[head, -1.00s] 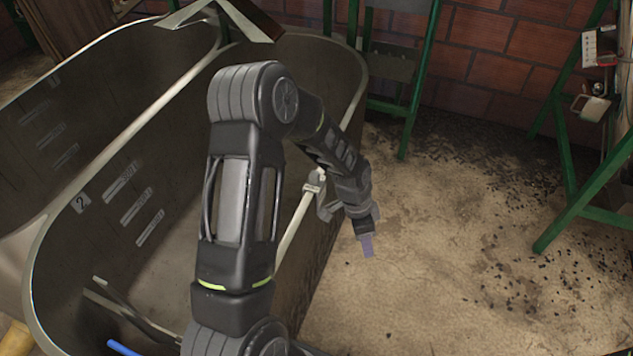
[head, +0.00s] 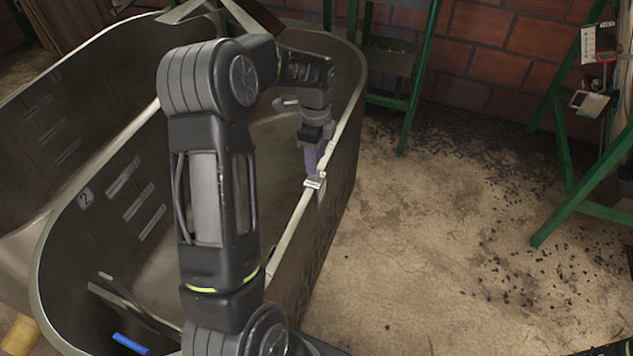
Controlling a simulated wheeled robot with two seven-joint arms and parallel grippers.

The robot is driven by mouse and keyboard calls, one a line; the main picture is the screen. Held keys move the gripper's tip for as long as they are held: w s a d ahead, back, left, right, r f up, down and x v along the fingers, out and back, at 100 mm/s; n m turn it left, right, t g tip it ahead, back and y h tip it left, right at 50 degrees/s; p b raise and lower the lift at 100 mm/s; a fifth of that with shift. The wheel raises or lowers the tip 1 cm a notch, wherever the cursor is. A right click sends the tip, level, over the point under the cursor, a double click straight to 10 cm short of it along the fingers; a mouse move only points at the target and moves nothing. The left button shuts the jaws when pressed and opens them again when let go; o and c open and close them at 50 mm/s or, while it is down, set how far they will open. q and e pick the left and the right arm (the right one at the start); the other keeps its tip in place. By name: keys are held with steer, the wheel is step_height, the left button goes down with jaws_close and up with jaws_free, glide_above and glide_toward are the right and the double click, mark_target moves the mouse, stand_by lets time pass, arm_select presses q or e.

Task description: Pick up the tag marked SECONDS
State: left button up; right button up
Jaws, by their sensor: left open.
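A small pale tag (head: 315,184) sits on the right rim of the near tank; its lettering is too small to read, so I cannot tell whether it says SECONDS. My left gripper (head: 312,168) points down just above and behind the tag, its purple-grey fingers close to it. The fingers are open, and I cannot tell whether they touch the tag. My right gripper is not in view.
The near tank (head: 350,120) has a "2" plate (head: 85,198) and several pale strips inside. A blue bar (head: 130,343) lies low in it. Green frames (head: 421,75) stand behind and at right. The floor (head: 430,230) right of the tank is mostly clear, with dark scattered bits.

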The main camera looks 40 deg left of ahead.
mark_target(317, 181)
arm_select(q)
steer(key=shift+f, duration=0.15)
step_height(317, 181, down, 5)
steer(key=shift+d+f+p, duration=0.1)
steer(key=shift+p, duration=0.55)
steer(key=shift+c, duration=0.4)
jaws_close()
stand_by(0.4)
